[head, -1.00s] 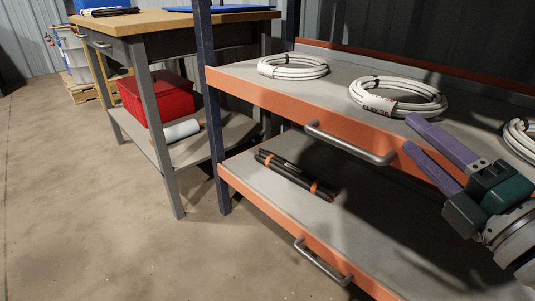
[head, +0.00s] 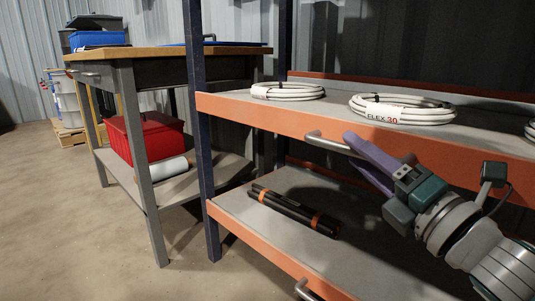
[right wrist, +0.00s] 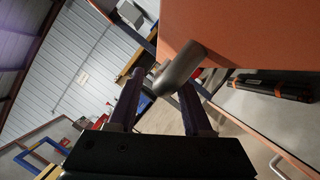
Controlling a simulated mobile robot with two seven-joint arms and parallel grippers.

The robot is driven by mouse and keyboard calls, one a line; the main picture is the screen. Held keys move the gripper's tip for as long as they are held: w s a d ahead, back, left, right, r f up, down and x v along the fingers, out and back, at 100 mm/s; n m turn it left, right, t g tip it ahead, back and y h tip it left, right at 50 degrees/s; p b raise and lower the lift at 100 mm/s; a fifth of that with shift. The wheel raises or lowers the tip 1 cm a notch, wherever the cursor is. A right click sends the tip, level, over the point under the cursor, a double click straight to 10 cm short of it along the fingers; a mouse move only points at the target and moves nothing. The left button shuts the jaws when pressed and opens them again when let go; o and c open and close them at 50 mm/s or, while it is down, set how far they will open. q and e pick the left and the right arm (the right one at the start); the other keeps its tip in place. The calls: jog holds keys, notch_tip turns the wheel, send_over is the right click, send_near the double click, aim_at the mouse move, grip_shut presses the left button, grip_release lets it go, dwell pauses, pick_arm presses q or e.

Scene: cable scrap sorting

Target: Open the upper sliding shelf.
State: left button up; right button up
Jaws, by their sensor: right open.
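The upper sliding shelf (head: 262,113) has an orange front edge and a grey deck, and looks pushed in. Its grey bar handle (head: 322,141) runs along the front edge, partly hidden behind my right gripper. My right gripper (head: 351,150) has purple fingers, open and empty, pointing left at the handle. In the right wrist view the handle (right wrist: 180,68) lies just ahead of and partly between the fingertips (right wrist: 161,82); I cannot tell whether they touch. My left gripper is not in view.
White cable coils (head: 402,108) lie on the upper shelf. Black tubes with orange bands (head: 297,211) lie on the lower shelf (head: 258,232), which has its own handle (head: 306,290). A workbench (head: 150,54) with a red bin (head: 160,138) stands left. Open floor lies at front left.

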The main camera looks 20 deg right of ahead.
jog(key=shift+w+r, duration=0.15)
jog(key=shift+w, duration=0.35)
jog(key=shift+c, duration=0.3)
grip_shut()
dwell(0.8)
